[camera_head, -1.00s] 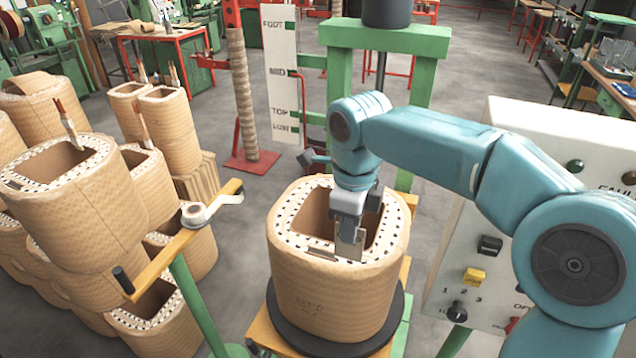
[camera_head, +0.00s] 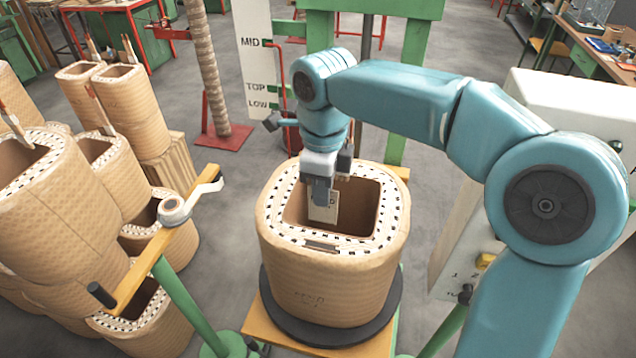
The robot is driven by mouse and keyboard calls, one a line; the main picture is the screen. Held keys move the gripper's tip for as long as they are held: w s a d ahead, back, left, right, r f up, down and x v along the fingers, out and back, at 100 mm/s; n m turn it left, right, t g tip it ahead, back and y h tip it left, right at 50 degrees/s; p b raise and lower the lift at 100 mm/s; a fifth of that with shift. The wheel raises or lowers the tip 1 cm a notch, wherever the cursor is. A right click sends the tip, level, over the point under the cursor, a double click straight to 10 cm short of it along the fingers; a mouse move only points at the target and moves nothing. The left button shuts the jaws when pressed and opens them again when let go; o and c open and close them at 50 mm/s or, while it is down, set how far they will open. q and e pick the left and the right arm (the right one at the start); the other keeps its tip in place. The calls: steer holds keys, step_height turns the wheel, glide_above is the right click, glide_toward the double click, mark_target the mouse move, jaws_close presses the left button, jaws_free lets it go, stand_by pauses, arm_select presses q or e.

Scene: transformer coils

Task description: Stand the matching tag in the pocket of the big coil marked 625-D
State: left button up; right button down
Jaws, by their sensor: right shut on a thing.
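The big coil (camera_head: 335,278) stands upright on a dark round turntable, its square opening facing up. Faint marking shows on its front, too small to read. A narrow pocket (camera_head: 322,245) lies in the dotted front part of its top rim. My right gripper (camera_head: 322,192) points down over the coil's opening, behind the pocket. It is shut on a small pale tag (camera_head: 326,212), which hangs upright below the fingers, apart from the pocket in the picture. Dark characters on the tag are partly covered by the fingers. My left gripper is not in view.
Stacked coils (camera_head: 62,215) fill the left side. A yellow bar with a tape roll (camera_head: 173,209) stands between them and the big coil. A white board marked MID, TOP, LOW (camera_head: 256,62) stands behind. A control box (camera_head: 570,110) is at right.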

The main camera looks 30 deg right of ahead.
mark_target(321, 217)
steer(key=f, duration=0.1)
steer(key=b, duration=0.1)
steer(key=f, duration=0.1)
steer(key=shift+w+a+f+b, duration=0.25)
steer(key=shift+w+f+b, duration=0.05)
steer(key=shift+w+b, duration=0.1)
steer(key=shift+s+d+f+b, duration=0.2)
steer(key=shift+s+f+b, duration=0.15)
steer(key=shift+f+b, duration=0.2)
steer(key=shift+s+f+b, duration=0.1)
steer(key=shift+f+b, duration=0.2)
steer(key=shift+b, duration=0.05)
steer(key=shift+w+a+f+b, duration=0.15)
steer(key=shift+w+f+b, duration=0.15)
steer(key=shift+f+b, duration=0.35)
steer(key=shift+f, duration=0.4)
steer(key=shift+s+f+b, duration=0.2)
steer(key=shift+f+b, duration=0.35)
steer(key=shift+b, duration=0.25)
steer(key=shift+w+f+b, duration=0.25)
steer(key=shift+f+b, duration=0.4)
steer(key=shift+f, duration=0.35)
steer(key=shift+s+f+b, duration=0.15)
steer(key=shift+f+b, duration=0.35)
steer(key=shift+f, duration=0.1)
steer(key=shift+f+b, duration=0.35)
steer(key=shift+f, duration=0.15)
